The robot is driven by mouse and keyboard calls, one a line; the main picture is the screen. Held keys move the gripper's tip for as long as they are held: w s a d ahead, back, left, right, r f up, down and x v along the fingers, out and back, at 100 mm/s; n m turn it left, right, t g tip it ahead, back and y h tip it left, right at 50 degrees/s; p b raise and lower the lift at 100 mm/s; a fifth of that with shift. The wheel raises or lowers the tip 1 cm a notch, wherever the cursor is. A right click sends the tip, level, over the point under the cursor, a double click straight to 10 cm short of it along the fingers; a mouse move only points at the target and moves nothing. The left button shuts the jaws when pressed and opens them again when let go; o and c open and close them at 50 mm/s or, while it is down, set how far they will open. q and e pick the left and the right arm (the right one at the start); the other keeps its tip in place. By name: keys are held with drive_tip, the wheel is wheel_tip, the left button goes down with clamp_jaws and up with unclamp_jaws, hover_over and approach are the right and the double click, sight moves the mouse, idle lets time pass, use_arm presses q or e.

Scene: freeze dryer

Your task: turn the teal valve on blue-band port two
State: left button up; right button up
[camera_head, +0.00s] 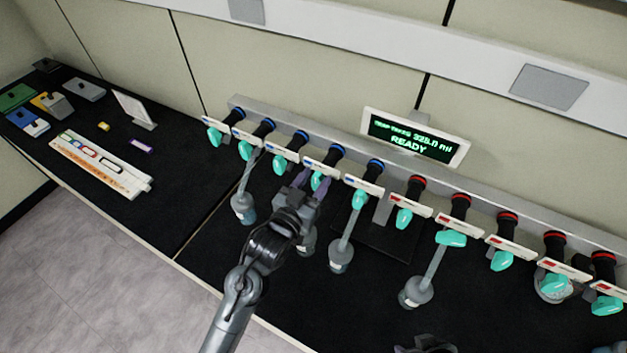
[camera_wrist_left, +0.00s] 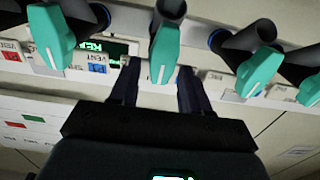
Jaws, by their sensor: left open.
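A grey manifold carries a row of ports with teal valves, several blue-banded ports on the left and several red-banded ones on the right. The port numbers are too small to read. My left gripper (camera_head: 310,184) is open at the fourth blue-band port (camera_head: 338,152) from the left, at that port's teal valve (camera_head: 318,182). In the left wrist view, a teal valve (camera_wrist_left: 165,55) lies between the two fingertips (camera_wrist_left: 158,85), with visible gaps on both sides. A dark part at the bottom edge looks like my right gripper (camera_head: 428,344); its fingers are unclear.
Flasks hang below some ports, one (camera_head: 243,206) left of my left arm and one (camera_head: 341,255) right of it. A READY display (camera_head: 410,138) stands behind the manifold. Coloured boxes and a white rack (camera_head: 100,165) lie on the left of the black bench.

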use_arm(q)
drive_tip(key=shift+c, duration=0.3)
clamp_jaws()
drive_tip(key=shift+s+d+m, duration=0.1)
drive_tip(key=shift+d+m, duration=0.05)
drive_tip(key=shift+m, duration=0.85)
drive_tip(key=m, duration=0.2)
drive_tip(key=m+p, duration=0.1)
drive_tip(key=shift+s+d+f+m, duration=0.1)
drive_tip(key=shift+d+m, duration=0.15)
drive_tip(key=shift+m, duration=0.05)
drive_tip(key=shift+s+d+f+m, duration=0.1)
drive_tip(key=shift+m, duration=0.95)
drive_tip(key=shift+d+f+m, duration=0.1)
drive_tip(key=shift+f+m, duration=0.05)
drive_tip(key=shift+m, duration=0.85)
drive_tip(key=shift+s+d+f+m, duration=0.1)
drive_tip(key=shift+m, duration=0.95)
